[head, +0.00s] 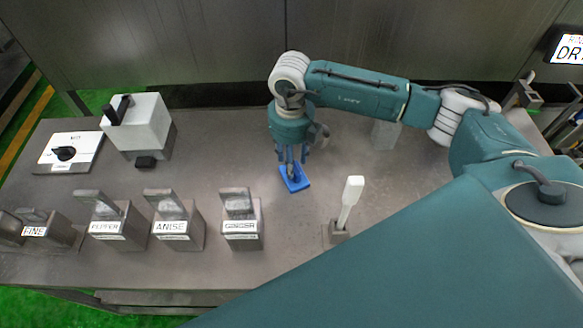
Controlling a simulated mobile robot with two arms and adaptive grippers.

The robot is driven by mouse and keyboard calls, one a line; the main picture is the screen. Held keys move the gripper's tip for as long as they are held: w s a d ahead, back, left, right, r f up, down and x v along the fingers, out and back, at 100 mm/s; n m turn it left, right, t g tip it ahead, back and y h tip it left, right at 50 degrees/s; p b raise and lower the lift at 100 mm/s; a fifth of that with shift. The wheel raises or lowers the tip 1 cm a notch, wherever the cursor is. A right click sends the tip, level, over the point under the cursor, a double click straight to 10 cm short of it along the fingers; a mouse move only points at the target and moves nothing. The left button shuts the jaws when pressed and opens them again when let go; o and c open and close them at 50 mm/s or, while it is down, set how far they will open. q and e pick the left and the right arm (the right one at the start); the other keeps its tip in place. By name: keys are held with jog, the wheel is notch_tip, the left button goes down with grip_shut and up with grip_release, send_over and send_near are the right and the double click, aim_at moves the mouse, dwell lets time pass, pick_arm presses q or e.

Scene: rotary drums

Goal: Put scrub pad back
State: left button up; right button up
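The blue scrub pad (298,184) lies flat at the middle of the steel table, or just above it; I cannot tell which. My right gripper (293,170) points straight down over the pad, with its fingertips at the pad's upper side. The fingers hide part of the pad's top. The fingers are too small in the picture to tell whether they are closed on it. My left gripper is not in view.
A white spatula-like tool (350,200) stands upright in a small holder (338,234). Labelled metal bins, including ginger (242,240) and anise (177,238), line the front left. A white lever box (136,125) and a knob panel (70,150) stand at the back left.

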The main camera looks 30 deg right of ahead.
notch_tip(320, 180, up, 8)
jog(key=b, duration=0.2)
jog(key=shift+r, duration=0.25)
jog(key=shift+s+f, duration=0.1)
